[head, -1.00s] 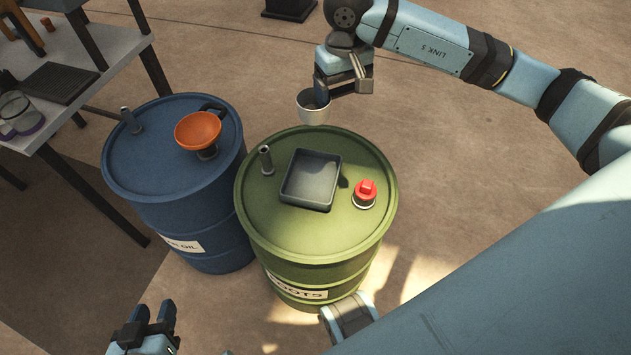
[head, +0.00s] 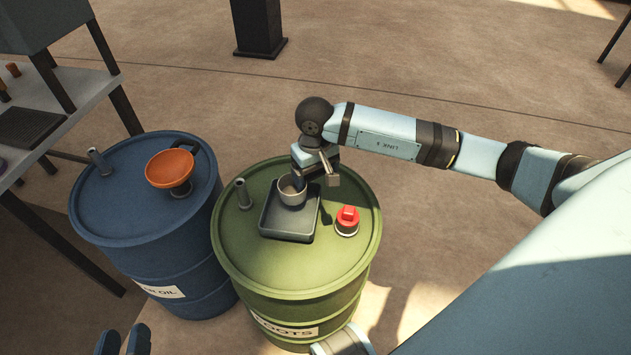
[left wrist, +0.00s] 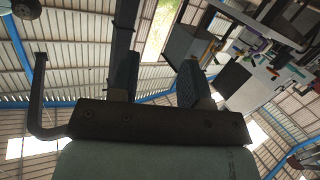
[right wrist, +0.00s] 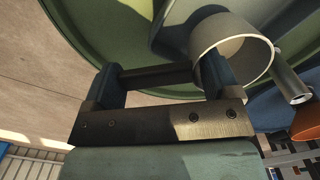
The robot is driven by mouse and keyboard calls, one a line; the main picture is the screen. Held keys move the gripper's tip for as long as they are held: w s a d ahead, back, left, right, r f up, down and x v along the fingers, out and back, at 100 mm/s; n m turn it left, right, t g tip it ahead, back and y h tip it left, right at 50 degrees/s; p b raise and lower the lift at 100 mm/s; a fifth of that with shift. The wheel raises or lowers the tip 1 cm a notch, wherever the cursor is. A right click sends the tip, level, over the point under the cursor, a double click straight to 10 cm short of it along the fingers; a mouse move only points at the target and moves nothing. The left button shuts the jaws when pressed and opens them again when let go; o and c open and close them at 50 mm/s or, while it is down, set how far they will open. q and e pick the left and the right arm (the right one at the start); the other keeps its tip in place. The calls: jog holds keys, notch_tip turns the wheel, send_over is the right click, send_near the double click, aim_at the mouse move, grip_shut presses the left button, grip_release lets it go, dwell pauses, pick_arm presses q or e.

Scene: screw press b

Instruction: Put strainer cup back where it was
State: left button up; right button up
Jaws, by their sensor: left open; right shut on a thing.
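The strainer cup (head: 291,190) is a small grey-white cup. My right gripper (head: 312,172) is shut on its rim and holds it upright over the dark square tray (head: 285,232) on the green drum (head: 240,275). Whether the cup touches the tray floor I cannot tell. In the right wrist view the cup (right wrist: 232,48) sits at one finger of my right gripper (right wrist: 165,85), its wall between the fingers. My left gripper (head: 122,343) is open and empty at the bottom left; its fingers also show in the left wrist view (left wrist: 155,80), pointing upward.
The green drum also carries a red cap (head: 347,219) and a metal pipe stub (head: 243,193). A blue drum (head: 110,215) with an orange funnel (head: 169,168) stands to the left. A table (head: 85,82) is at the far left. The floor on the right is open.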

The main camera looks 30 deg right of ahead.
notch_tip(320, 180, down, 3)
jog(key=shift+b, duration=0.3)
jog(key=o, duration=0.8)
pick_arm(q)
jog(key=shift+w+d+r+t+h, duration=0.1)
jog(key=shift+d+r+t+h, duration=0.1)
jog(key=shift+r, duration=0.3)
jog(key=shift+w+d+r+t+h, duration=0.1)
jog(key=shift+d+r+t, duration=0.1)
jog(key=shift+r, duration=0.25)
